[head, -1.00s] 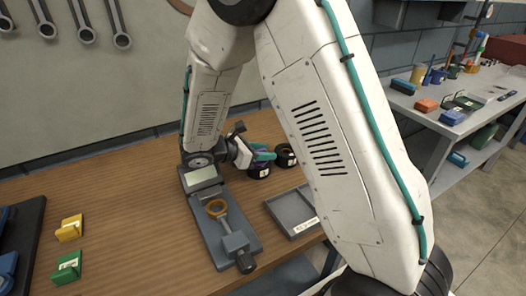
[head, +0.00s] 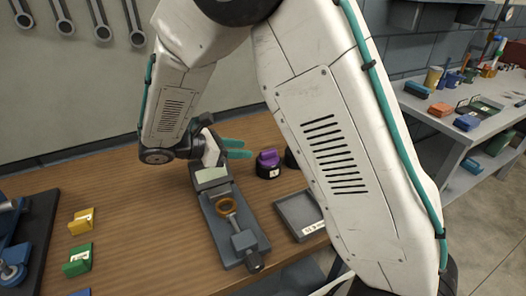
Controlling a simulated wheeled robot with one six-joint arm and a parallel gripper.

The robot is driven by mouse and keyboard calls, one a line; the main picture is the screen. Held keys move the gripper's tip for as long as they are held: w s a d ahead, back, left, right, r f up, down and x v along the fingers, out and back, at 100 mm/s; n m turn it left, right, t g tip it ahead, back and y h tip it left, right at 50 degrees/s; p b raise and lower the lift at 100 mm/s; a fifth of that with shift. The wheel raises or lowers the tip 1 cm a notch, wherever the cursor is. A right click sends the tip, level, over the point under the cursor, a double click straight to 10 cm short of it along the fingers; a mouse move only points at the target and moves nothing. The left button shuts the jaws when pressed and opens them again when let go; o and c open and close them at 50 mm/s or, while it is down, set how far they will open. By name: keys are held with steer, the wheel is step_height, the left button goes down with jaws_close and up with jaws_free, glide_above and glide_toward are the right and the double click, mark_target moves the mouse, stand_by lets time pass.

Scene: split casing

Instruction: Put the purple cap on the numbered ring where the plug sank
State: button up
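The purple cap (head: 267,157) sits on top of a black numbered ring (head: 268,172) on the wooden bench; the number on its white label is too small to read surely. A second black ring (head: 290,159) stands to its right, mostly hidden behind my arm. My gripper (head: 240,148), with teal fingers, is just left of the cap, apart from it. Its two fingers show a gap with nothing between them. No plug can be made out.
A grey fixture (head: 243,240) with an orange ring (head: 227,207) stands in front of my gripper. A grey tray (head: 285,208) lies to its right. Yellow (head: 81,221) and green (head: 78,259) labelled blocks stand at left. Bare bench lies between them and the fixture.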

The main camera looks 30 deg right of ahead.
steer(key=s+d+r+m+g+y, duration=0.2)
steer(key=s+d+r+m+y, duration=0.1)
steer(key=s+d+r+m, duration=0.25)
steer(key=s+r+m+t+y, duration=0.1)
steer(key=s+r+m+y, duration=0.2)
steer(key=s, duration=0.8)
steer(key=s+r+m+t+y, duration=0.2)
steer(key=s+r+m+y, duration=0.1)
steer(key=s+m+y, duration=0.4)
steer(key=shift+s+d+r+m, duration=0.2)
steer(key=shift+s+m, duration=1.05)
steer(key=shift+s, duration=0.7)
